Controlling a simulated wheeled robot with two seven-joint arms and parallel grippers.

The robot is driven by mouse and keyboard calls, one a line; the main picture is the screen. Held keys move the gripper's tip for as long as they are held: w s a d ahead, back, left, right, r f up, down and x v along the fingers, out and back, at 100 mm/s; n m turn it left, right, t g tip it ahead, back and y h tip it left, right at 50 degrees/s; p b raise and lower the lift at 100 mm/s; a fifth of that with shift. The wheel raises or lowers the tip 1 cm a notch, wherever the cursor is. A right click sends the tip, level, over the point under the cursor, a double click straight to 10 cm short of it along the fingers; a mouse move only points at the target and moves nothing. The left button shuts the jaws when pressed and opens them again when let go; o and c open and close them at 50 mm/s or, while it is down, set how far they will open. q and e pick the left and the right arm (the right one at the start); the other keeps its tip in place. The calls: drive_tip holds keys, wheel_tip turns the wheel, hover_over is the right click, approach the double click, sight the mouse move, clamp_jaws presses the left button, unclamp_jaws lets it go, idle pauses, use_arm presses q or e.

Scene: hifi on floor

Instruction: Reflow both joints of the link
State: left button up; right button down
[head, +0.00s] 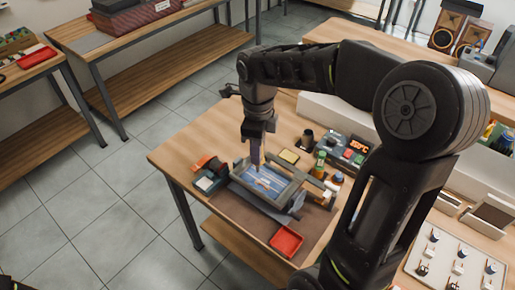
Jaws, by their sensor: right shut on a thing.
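My right gripper (257,150) points straight down over the workbench and is shut on a slim thing, probably a soldering iron, mostly hidden by the fingers. Its lower end is just above or at the blue circuit board (250,178); I cannot tell whether it touches. The board sits in a grey frame holder (283,203). A small tan piece on the board, perhaps the link, is too small to make out, and its joints cannot be made out. A station with a red lit display (358,145) stands behind to the right.
A red tray (286,241) lies on the brown mat at the front. An orange and black item (211,168) is left of the holder. A dark cup (307,138) and small bottles crowd the right side. The bench's left end (185,150) is clear.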

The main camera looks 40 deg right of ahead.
drive_tip(key=shift+f+b, duration=1.3)
drive_tip(key=shift+f, duration=0.85)
drive_tip(key=shift+s+f+b, duration=0.1)
drive_tip(key=shift+f+b, duration=0.4)
drive_tip(key=shift+b, duration=0.15)
idle(3.2)
drive_tip(key=shift+r+p, duration=1.6)
drive_tip(key=shift+r, duration=0.75)
